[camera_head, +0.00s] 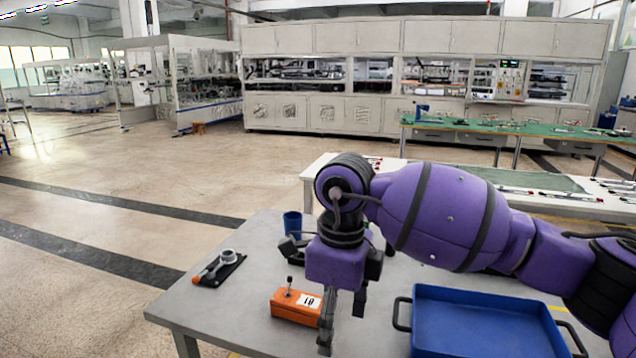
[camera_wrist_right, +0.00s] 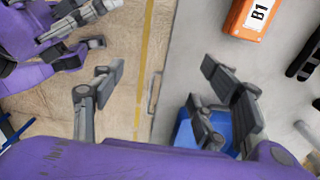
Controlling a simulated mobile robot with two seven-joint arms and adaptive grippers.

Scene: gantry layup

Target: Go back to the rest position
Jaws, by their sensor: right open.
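My right gripper (camera_head: 342,322) hangs fingers-down over the grey table (camera_head: 235,305), just right of an orange box (camera_head: 296,308) with a white label and a small dark lever on top. In the right wrist view my right gripper (camera_wrist_right: 162,68) has its fingers wide apart with nothing between them. The orange box (camera_wrist_right: 258,14) shows there at the top, apart from the fingers. A purple arm with grey fingers, which looks like my left gripper (camera_wrist_right: 85,30), is partly in that view at upper left; its opening is unclear.
A blue tray (camera_head: 485,297) with dark handles lies at the right of the table. A blue cup (camera_head: 292,224) stands behind the gripper, partly hidden. A dark holder with a ring-shaped tool (camera_head: 220,268) lies at the left. The floor left of the table is clear.

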